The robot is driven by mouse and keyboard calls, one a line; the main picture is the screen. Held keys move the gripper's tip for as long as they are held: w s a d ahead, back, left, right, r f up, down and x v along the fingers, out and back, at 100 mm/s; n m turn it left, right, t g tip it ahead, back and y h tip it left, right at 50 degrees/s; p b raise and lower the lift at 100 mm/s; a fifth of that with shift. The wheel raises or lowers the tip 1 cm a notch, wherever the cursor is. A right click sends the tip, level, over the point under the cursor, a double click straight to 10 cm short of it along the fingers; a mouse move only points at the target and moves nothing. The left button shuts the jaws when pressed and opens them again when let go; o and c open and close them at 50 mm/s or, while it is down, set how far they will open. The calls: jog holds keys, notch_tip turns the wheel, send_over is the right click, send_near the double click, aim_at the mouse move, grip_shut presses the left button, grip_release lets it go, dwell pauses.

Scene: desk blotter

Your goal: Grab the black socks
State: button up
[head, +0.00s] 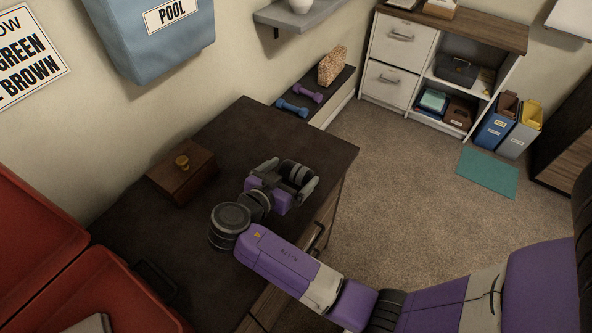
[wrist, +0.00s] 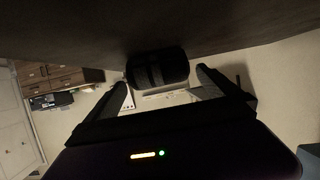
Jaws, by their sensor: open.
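A dark, rounded roll that looks like the black socks (head: 297,171) lies on the dark desk top (head: 325,150), near its right corner. In the wrist view the black socks (wrist: 157,69) show as a ribbed black roll against the dark desk surface, between my fingertips. My gripper (head: 288,178) is open, with one finger on either side of the roll. My fingers also show in the wrist view (wrist: 166,80). I cannot tell whether either finger touches the roll. My gripper hides part of it in the head view.
Red bins (head: 35,235) are at the left. A dark item (head: 154,281) lies near them. Dumbbells (head: 292,108) rest on a low shelf behind. The carpet (head: 400,180) at right is mostly clear.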

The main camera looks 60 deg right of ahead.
jog(key=shift+x, duration=1.3)
jog(key=c, duration=1.4)
jog(key=shift+r, duration=0.1)
